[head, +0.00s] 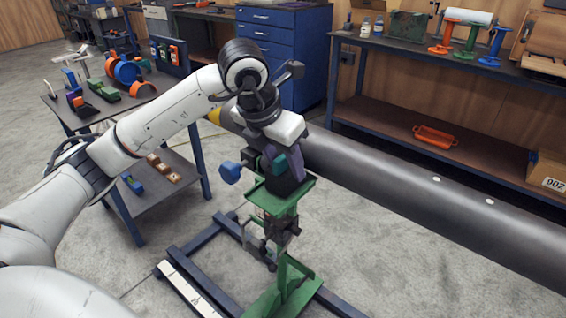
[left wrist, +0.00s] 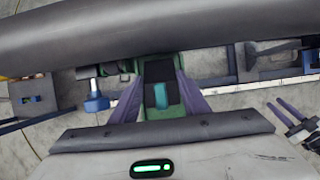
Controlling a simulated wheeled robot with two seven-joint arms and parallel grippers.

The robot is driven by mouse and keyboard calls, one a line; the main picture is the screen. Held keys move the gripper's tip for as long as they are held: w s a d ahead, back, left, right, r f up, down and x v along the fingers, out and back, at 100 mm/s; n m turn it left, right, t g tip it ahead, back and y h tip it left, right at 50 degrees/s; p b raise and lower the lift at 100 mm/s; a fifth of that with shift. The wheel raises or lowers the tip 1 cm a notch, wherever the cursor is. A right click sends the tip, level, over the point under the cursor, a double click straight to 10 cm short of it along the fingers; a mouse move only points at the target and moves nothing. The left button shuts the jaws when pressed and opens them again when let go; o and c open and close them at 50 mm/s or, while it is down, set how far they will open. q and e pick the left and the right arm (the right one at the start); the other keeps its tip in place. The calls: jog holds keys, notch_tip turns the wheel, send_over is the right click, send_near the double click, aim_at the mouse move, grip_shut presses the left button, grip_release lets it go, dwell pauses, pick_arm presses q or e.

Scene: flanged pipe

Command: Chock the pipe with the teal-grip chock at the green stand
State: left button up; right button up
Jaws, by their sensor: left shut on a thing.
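The dark grey pipe (head: 400,175) runs diagonally through the head view and across the top of the left wrist view (left wrist: 160,30). The green stand (head: 284,200) is below my left gripper (head: 283,168), its flat green top beside the pipe. The left gripper's purple fingers are shut on the black chock with a teal grip (left wrist: 161,95), at the stand top just beside the pipe. I cannot tell whether the chock touches the pipe. What looks like my right gripper (left wrist: 283,111) shows at the right of the left wrist view, with its purple fingers apart and empty.
A blue knob (head: 231,172) sits just left of the gripper. A side table (head: 110,105) with orange and green parts stands at left. A workbench (head: 440,60) with coloured spools is behind the pipe. The stand's dark base rails (head: 200,290) lie on the floor.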

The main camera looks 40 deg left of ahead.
aim_at(288, 168)
pick_arm(q)
jog(key=shift+w+d, duration=0.1)
jog(key=shift+w, duration=0.9)
jog(key=o, duration=1.3)
jog(key=shift+r, duration=0.15)
jog(key=shift+s+r+p, duration=0.15)
jog(key=shift+r+p, duration=0.7)
jog(key=shift+r, duration=0.3)
jog(key=shift+s+r+p, duration=0.2)
jog(key=shift+r+p, duration=0.7)
jog(key=shift+r, duration=0.2)
jog(key=shift+s+r+p, duration=0.15)
jog(key=shift+r+p, duration=0.7)
jog(key=shift+r, duration=0.3)
